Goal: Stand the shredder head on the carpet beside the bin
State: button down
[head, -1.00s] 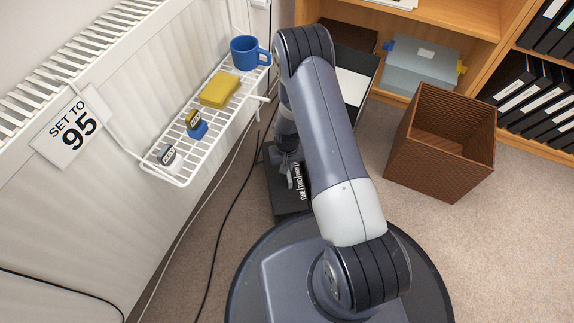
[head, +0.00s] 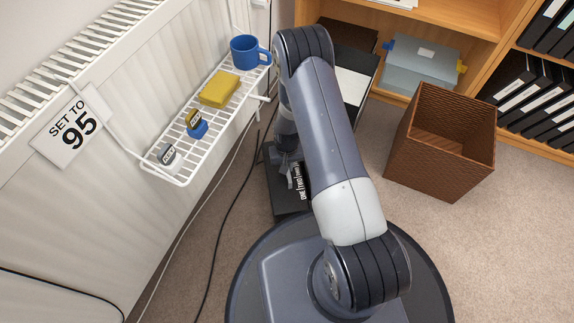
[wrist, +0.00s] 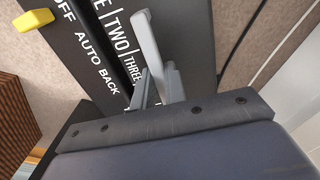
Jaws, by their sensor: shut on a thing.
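The shredder head is a black box with white lettering. In the head view the shredder head (head: 291,203) shows below and left of my arm, partly hidden by it. In the wrist view its lettered face (wrist: 95,40) fills the upper middle, with a yellow switch (wrist: 33,20) at the upper left. My gripper (wrist: 158,88) is shut on a light grey handle (wrist: 149,42) on that face; the head view shows my gripper (head: 290,172) above the box. I cannot tell whether its base touches the carpet. A black open-topped container (head: 357,85) with white inside, apparently the bin, stands behind my arm, partly hidden.
A brown woven basket (head: 425,165) stands on the carpet at right, before wooden shelves with binders (head: 530,90). A white wire rack (head: 180,178) with a blue mug (head: 247,52) and yellow sponge (head: 220,89) hangs at left. Cables run along the floor by the wall. Carpet is clear below the basket.

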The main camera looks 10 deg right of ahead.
jog(key=shift+w, duration=0.1)
dwell(0.6)
jog(key=c, duration=1.4)
grip_release()
jog(key=shift+o, duration=0.2)
jog(key=shift+f, duration=0.2)
jog(key=shift+r+p, duration=2.1)
jog(key=shift+r, duration=1.55)
jog(key=shift+f, duration=0.1)
jog(key=shift+f+b, duration=2.1)
jog(key=shift+f, duration=1.3)
